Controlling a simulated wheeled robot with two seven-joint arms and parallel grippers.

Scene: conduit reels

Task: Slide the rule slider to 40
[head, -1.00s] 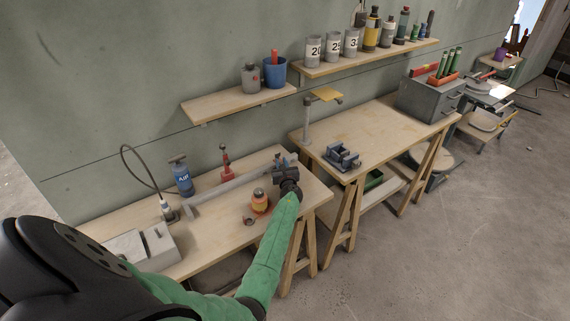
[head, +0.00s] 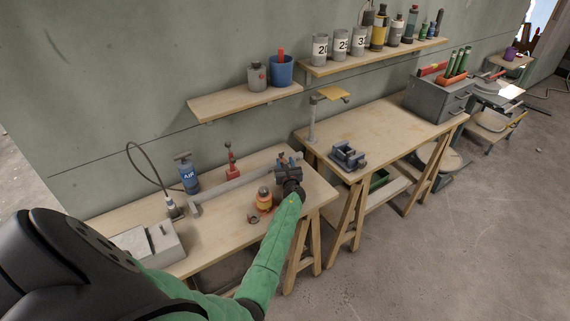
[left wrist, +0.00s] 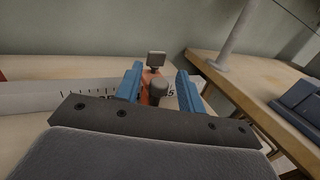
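The rule (head: 232,184) is a long pale grey bar lying along the left workbench; its black scale marks (left wrist: 92,95) show in the left wrist view. The rule slider (left wrist: 155,88) is a reddish-brown block with a dark knob, near the rule's right end. My left gripper (head: 289,159) is at that end. In the left wrist view, its two blue fingers (left wrist: 160,84) stand apart, one on each side of the slider. A small gap seems to show at the right finger. The number under the slider is hidden. My right gripper is not in view.
An orange-and-dark bottle (head: 264,199) and a small ring (head: 253,218) sit in front of the rule. A red tool (head: 231,162) and a blue AIR bottle (head: 187,175) stand behind it. A grey block (head: 150,247) lies left. A second workbench (head: 385,128) carries a blue vise (head: 348,156).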

